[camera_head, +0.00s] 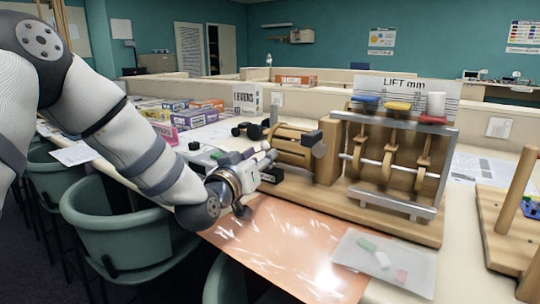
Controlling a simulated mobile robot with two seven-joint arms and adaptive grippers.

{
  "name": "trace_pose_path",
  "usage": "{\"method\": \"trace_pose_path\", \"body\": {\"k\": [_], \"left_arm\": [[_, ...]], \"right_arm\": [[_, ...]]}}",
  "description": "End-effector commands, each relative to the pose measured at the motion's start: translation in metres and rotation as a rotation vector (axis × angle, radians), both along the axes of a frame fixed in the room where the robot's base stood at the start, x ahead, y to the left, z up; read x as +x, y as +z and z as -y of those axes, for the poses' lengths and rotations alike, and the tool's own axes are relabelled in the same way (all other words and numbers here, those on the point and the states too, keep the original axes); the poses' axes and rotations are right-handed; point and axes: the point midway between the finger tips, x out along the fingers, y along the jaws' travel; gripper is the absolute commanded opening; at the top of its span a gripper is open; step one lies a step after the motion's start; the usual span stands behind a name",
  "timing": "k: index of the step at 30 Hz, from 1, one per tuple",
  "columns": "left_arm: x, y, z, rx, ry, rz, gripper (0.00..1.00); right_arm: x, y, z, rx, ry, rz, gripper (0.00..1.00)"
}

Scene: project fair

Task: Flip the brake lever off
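A wooden cam machine (345,200) stands on the table, with several wooden cams under a blue, a yellow and a red-and-white piece. A dark upright piece (273,115) stands behind the drum. I cannot tell for sure which part is the brake lever. My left gripper (269,157) is at the machine's left end, close to the drum, its fingers pointing right. Its fingertips are small and partly hidden, so opening and contact are unclear. My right gripper is out of view.
An orange mat (270,245) lies in front of the machine, with a clear tray (375,272) of small pieces at its right. A wooden peg stand (510,225) is at far right. Small boxes (195,117) stand behind my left arm. Green chairs (125,225) line the front edge.

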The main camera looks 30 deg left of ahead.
Motion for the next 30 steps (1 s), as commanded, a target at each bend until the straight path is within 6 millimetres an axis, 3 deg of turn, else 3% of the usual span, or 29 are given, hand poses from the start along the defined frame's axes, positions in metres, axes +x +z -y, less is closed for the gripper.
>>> {"method": "trace_pose_path", "body": {"k": [3,6,15,16,21,26,30], "left_arm": [[0.023,-0.004,-0.001,0.001,0.001,-0.004,0.36],[0.035,-0.002,-0.003,0.001,0.001,-0.003,0.36],[0.040,0.001,-0.003,0.000,0.000,0.000,0.36],[0.040,0.001,-0.003,0.000,0.000,0.000,0.34],[0.040,0.000,-0.003,0.000,0.000,0.000,0.00],[0.039,0.002,-0.003,-0.017,0.000,-0.001,0.00],[0.039,0.005,-0.008,-0.133,0.000,-0.013,0.00]], "right_arm": [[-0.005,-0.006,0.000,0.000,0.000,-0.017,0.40],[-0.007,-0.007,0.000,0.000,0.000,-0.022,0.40],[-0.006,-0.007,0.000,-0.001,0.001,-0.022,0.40],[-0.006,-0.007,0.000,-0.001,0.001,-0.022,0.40],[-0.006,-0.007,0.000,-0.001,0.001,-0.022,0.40],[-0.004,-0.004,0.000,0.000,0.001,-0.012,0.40],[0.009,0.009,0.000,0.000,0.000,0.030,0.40]]}}
